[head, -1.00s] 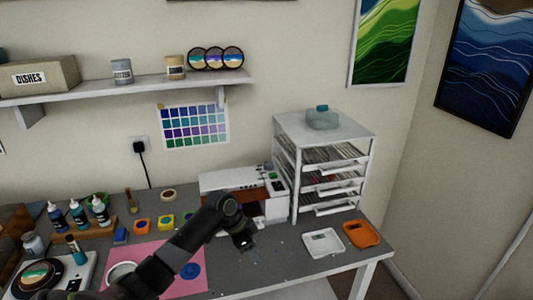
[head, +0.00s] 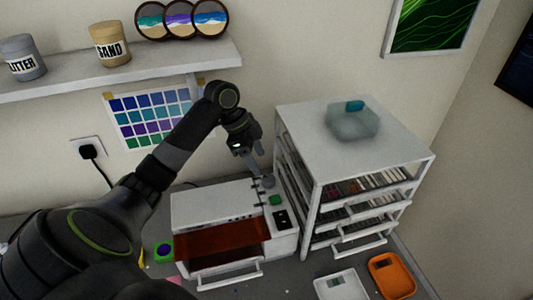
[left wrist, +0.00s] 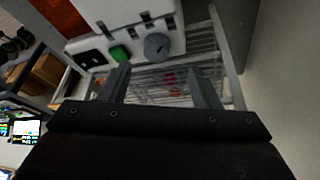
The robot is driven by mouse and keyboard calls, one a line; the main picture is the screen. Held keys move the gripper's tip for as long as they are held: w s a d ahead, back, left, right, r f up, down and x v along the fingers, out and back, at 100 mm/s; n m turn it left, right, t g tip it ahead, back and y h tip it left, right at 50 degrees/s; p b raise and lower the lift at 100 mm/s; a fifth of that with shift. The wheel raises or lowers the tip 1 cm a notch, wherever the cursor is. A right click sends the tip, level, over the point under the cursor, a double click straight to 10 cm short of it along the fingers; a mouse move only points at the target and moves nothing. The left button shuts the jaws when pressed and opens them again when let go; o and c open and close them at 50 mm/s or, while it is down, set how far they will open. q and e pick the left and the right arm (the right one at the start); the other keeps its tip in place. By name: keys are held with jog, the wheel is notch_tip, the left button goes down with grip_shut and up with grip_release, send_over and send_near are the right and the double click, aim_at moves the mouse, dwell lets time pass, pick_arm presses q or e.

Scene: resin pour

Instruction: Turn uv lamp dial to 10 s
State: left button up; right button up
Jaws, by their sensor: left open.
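The UV lamp (head: 215,203) is a white box with a brown-orange front window, on the table below the wall shelf. On its right-hand end are a grey round dial (left wrist: 157,46), a green button (left wrist: 119,54) and a black panel (left wrist: 90,58). The dial bears a dark mark, but no scale can be read. My left gripper (head: 258,165) is open above that end, close to the dial. In the left wrist view, the dial shows just beyond the gap between the open fingers (left wrist: 160,85), apart from both. My right gripper is not in view.
A white drawer rack (head: 355,150) stands close to the right of the lamp, with a translucent container (head: 352,122) on top. A white tray (head: 342,286) and an orange tray (head: 391,276) lie in front. The wall shelf (head: 120,72) is above left.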

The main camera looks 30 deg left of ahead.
aim_at(268, 178)
pick_arm(q)
jog(key=shift+w, duration=0.15)
jog(key=shift+d+f, duration=0.15)
jog(key=shift+d, duration=0.1)
jog(key=shift+s+d+f+p, duration=0.25)
jog(key=shift+d+f+p, duration=0.5)
jog(key=shift+f, duration=0.1)
jog(key=x, duration=0.1)
jog(key=p+x, duration=0.1)
jog(key=x, duration=0.1)
jog(key=shift+w+a+f, duration=0.15)
jog(key=shift+w+f, duration=0.05)
jog(key=shift+f, duration=0.1)
jog(key=shift+w+f, duration=0.1)
jog(key=shift+f, duration=0.35)
jog(key=shift+c, duration=0.5)
jog(key=c, duration=0.9)
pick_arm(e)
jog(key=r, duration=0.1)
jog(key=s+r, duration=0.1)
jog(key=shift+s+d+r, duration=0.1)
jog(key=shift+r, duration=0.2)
